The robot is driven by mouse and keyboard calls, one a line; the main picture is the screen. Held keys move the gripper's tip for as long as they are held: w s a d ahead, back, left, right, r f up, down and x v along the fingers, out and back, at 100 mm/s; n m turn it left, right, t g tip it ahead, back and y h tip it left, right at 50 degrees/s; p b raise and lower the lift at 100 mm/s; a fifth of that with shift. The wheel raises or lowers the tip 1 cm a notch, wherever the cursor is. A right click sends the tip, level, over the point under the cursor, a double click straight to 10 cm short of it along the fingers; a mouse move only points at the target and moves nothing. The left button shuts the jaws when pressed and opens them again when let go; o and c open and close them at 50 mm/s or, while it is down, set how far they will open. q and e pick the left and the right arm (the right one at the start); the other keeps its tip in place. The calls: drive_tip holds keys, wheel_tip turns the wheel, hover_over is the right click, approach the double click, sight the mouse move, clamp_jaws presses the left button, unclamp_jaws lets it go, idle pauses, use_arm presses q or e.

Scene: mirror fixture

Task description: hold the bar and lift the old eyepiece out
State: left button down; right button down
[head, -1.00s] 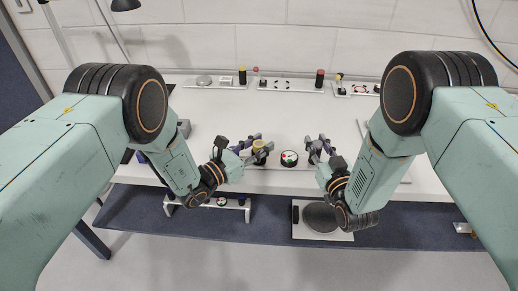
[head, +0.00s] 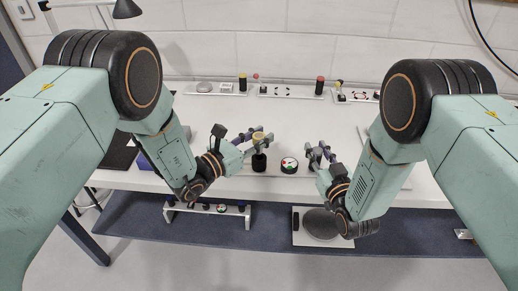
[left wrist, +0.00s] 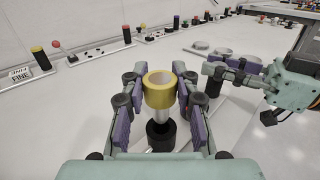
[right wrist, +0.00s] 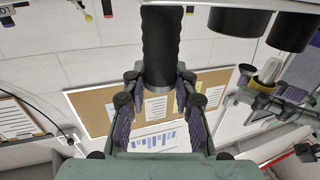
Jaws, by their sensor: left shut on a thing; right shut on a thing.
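The old eyepiece has a yellow ring top and a silver barrel. In the left wrist view the eyepiece (left wrist: 159,92) stands upright between the fingers of my left gripper (left wrist: 155,100), which is shut on it. The head view shows the eyepiece (head: 258,137) in my left gripper (head: 250,144), above a black round socket (head: 259,160). I cannot tell for sure whether the barrel's lower end is clear of the socket. In the right wrist view my right gripper (right wrist: 155,97) is shut on the black ribbed bar (right wrist: 160,45). In the head view my right gripper (head: 316,153) hides the bar.
A round dial with red and green marks (head: 289,164) stands between the grippers, right of the socket. Narrow strips with knobs and buttons (head: 290,91) line the back of the white table. The table's middle behind the grippers is clear.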

sight(259, 136)
use_arm(q)
drive_tip(key=shift+r, duration=4.95)
use_arm(e)
drive_tip(key=c, duration=1)
unclamp_jaws()
